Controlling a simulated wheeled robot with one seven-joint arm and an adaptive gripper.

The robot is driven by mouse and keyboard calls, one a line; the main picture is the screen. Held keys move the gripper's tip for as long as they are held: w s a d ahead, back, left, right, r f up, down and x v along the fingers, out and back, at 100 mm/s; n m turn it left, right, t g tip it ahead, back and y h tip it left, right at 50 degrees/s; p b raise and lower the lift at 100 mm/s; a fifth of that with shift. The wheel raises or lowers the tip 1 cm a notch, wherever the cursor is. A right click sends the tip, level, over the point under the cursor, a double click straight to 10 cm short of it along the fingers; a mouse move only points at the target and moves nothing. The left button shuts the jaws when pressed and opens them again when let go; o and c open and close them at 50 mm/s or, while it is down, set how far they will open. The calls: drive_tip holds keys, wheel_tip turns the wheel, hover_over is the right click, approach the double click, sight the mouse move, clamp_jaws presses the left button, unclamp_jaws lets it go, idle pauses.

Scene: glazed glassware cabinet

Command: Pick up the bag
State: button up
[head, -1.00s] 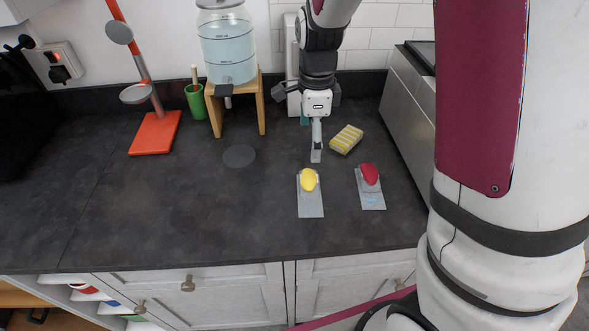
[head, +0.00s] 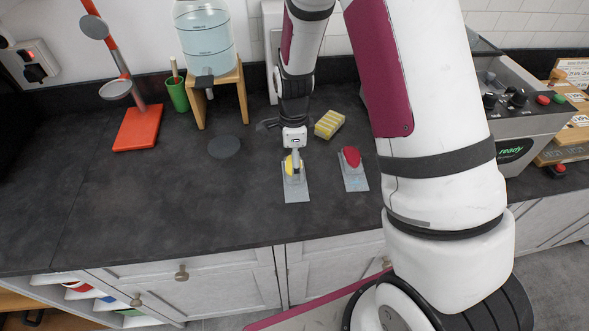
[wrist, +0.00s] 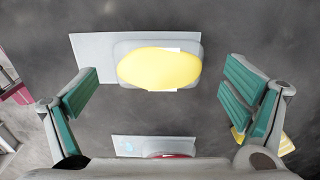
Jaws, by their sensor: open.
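I see nothing that is plainly a bag. A yellow oval piece (wrist: 160,68) sits on a grey rounded block on a grey plate (wrist: 90,55); this plate is also in the head view (head: 296,190). My gripper (wrist: 166,92) is open and empty above it, with one green-padded finger to each side of the yellow piece in the wrist view. In the head view my gripper (head: 295,165) partly hides the yellow piece. A yellow-and-white striped block (head: 329,124), perhaps a packet or sponge, lies behind and to the right.
A red oval piece (head: 351,156) on a similar plate (head: 356,181) lies to the right. A water dispenser (head: 205,40) on a wooden stand, a green cup (head: 177,95) and an orange-based stand (head: 138,128) are at the back left. The left counter is largely clear.

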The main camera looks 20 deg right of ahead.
drive_tip(key=shift+f, duration=1.05)
drive_tip(key=c, duration=1.4)
drive_tip(key=shift+r, duration=0.15)
